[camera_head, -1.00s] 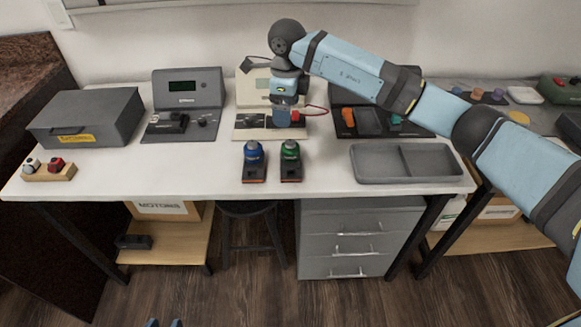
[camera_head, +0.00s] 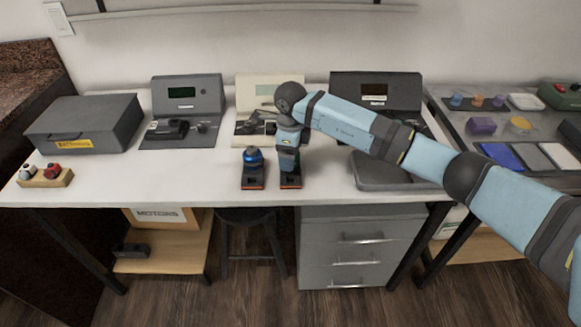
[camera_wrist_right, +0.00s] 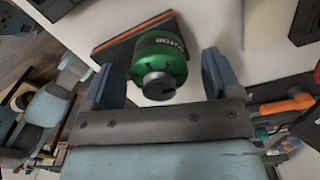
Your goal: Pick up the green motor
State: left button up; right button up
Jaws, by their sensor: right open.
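The green motor (camera_wrist_right: 160,62) shows in the right wrist view between the two fingers of my right gripper (camera_wrist_right: 163,78), standing on its dark base. The gripper is open, with one finger on each side of the motor. A visible gap separates the motor from the right finger; contact at the left finger is unclear. In the head view my right gripper (camera_head: 289,168) points down over the orange-edged base (camera_head: 290,183), and it hides the motor itself. My left gripper is not in view.
A blue motor (camera_head: 253,156) on a similar base stands close by on the left. A grey divided tray (camera_head: 375,175) lies to the right, partly behind my arm. Devices with displays (camera_head: 187,92) line the back. A grey box (camera_head: 85,122) sits at left.

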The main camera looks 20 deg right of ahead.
jog(key=shift+f, duration=0.35)
jog(key=c, duration=1)
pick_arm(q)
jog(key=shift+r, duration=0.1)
pick_arm(e)
jog(key=shift+r, duration=0.2)
pick_arm(q)
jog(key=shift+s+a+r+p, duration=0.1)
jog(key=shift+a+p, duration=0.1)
jog(key=shift+p, duration=0.95)
pick_arm(e)
notch_tip(320, 180, up, 20)
jog(key=shift+f, duration=0.1)
